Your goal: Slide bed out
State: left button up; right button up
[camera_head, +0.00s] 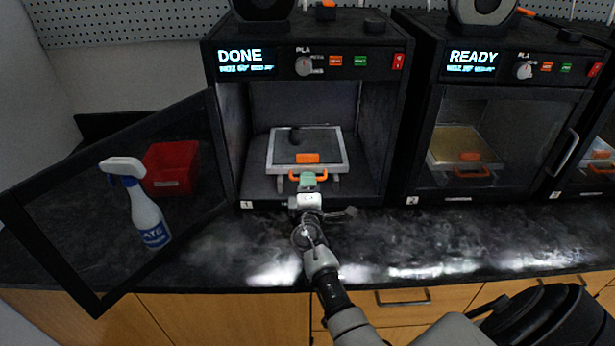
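The bed (282,158) is a dark plate with a light metal frame inside the open left printer (226,130), whose display reads DONE. A small dark curved piece lies on its far left part. An orange handle (294,176) is at its front edge. My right gripper (308,180) is at the middle of this handle, its greenish fingertips overlapping it. The wrist hides the fingers, so I cannot tell whether they are closed on the handle. The bed sits within the chamber. My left gripper is not in view.
The left printer's glass door (92,215) is swung open to the left. A spray bottle (147,212) and red bin (172,168) show through it. A second printer (505,130), reading READY, is closed. Dark counter (230,245) in front is clear.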

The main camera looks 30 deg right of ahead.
jog(key=shift+x, duration=1)
grip_shut()
